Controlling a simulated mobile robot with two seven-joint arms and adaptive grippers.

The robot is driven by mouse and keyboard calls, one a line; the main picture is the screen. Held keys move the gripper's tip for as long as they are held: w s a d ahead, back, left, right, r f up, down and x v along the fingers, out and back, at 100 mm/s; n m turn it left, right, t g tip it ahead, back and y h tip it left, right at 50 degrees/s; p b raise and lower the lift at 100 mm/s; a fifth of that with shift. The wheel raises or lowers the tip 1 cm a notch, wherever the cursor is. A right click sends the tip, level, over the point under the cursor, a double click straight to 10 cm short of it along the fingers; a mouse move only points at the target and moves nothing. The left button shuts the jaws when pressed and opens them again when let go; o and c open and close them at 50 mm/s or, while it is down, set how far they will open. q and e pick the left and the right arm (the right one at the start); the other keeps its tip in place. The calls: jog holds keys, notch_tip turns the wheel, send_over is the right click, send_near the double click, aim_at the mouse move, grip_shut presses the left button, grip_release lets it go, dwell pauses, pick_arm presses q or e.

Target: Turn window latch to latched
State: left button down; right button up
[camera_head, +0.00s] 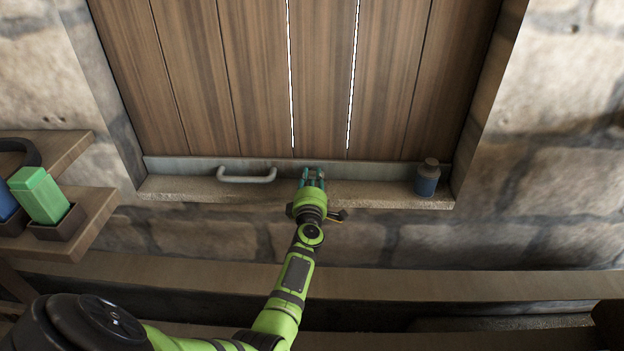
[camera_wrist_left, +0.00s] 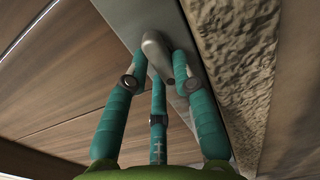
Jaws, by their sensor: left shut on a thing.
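The window is closed by wooden plank shutters (camera_head: 265,80) with a pale metal strip (camera_head: 190,163) along the bottom. My left gripper (camera_head: 312,176) reaches up to this strip just above the stone sill, near the middle of the window. In the left wrist view its teal fingers (camera_wrist_left: 157,75) are closed around a rounded grey metal latch (camera_wrist_left: 155,45), which lies against the strip. In the head view the fingers hide the latch. Its exact angle is hard to tell. My right gripper is not in view.
A grey bar handle (camera_head: 246,176) sits left of my gripper. A small dark blue bottle (camera_head: 428,178) stands at the right end of the stone sill (camera_head: 375,195). Wooden shelves at the left hold a green block (camera_head: 39,194) and a blue thing.

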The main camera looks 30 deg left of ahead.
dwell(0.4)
pick_arm(q)
jog(key=c, duration=1.3)
grip_release()
